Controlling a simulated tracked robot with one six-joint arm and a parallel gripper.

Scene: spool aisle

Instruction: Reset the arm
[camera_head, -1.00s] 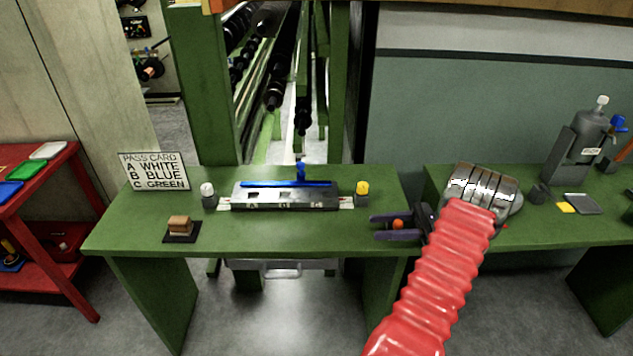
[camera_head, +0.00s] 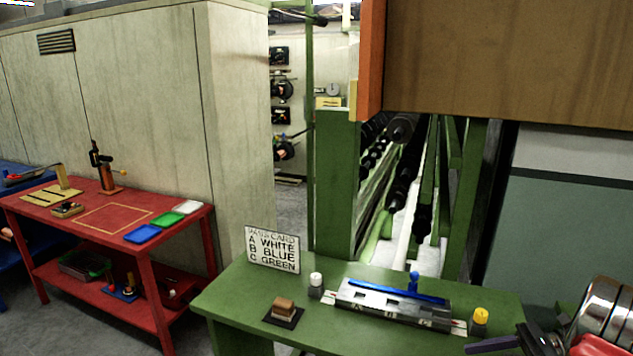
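My gripper (camera_head: 497,345) shows only in part at the lower right edge of the head view, with a dark purple finger over the right end of the green table (camera_head: 232,296). The rest of it is cut off by the bottom of the picture. Part of my arm, with silver rings and a red sleeve, shows at the far right. I cannot see whether the fingers are apart or hold anything.
On the green table are a pass card sign (camera_head: 272,250), a brown block on a black pad (camera_head: 284,310), a grey fixture with a blue bar (camera_head: 392,303), a white-topped post (camera_head: 315,284) and a yellow-topped post (camera_head: 480,318). A red bench (camera_head: 95,297) with coloured cards stands left.

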